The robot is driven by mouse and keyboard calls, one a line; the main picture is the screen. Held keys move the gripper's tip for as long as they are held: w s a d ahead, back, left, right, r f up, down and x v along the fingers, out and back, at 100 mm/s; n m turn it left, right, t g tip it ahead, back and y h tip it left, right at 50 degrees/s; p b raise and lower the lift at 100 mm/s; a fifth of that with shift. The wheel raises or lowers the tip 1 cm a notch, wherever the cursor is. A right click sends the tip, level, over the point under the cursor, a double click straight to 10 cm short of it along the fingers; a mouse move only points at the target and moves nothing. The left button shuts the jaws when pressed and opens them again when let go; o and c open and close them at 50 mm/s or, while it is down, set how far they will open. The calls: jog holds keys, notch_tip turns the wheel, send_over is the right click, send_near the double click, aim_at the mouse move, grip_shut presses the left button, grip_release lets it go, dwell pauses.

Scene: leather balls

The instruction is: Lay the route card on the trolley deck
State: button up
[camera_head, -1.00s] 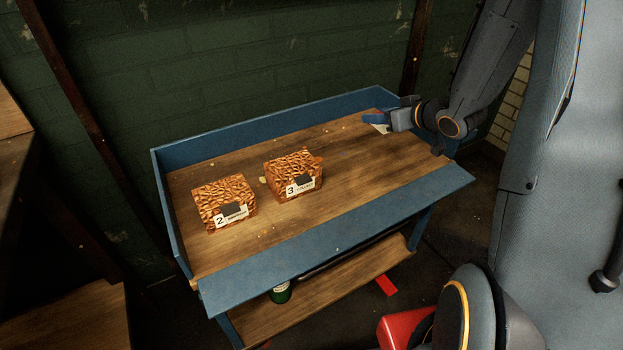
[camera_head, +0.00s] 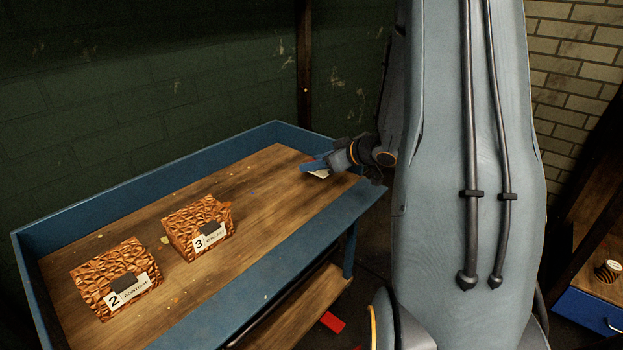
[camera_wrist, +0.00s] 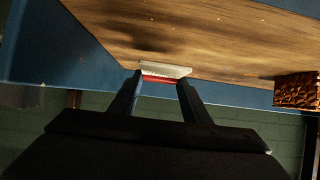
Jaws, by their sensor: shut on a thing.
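The route card (camera_head: 319,175) is a small pale piece in my gripper (camera_head: 312,166), over the right end of a wooden deck with blue edges (camera_head: 252,187). I cannot tell for sure that this deck is the trolley's. In the wrist view the card (camera_wrist: 165,70) shows a white face and a red strip between the two dark fingers of my gripper (camera_wrist: 160,84). My gripper is shut on the card. The card looks close to the wood, but I cannot tell whether it touches. Most of the card is hidden by the fingers in the head view.
Two brown textured boxes stand on the deck at left, labelled 2 (camera_head: 117,278) and 3 (camera_head: 197,228). Bare wood lies between box 3 and my gripper. Blue raised sides edge the deck. A red object (camera_head: 332,321) lies below. Another blue unit (camera_head: 588,310) stands at far right.

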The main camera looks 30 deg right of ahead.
aim_at(315, 183)
jog(key=shift+f+b, duration=0.5)
jog(key=shift+f, duration=1.5)
jog(key=shift+f, duration=0.15)
jog(key=o, duration=1.1)
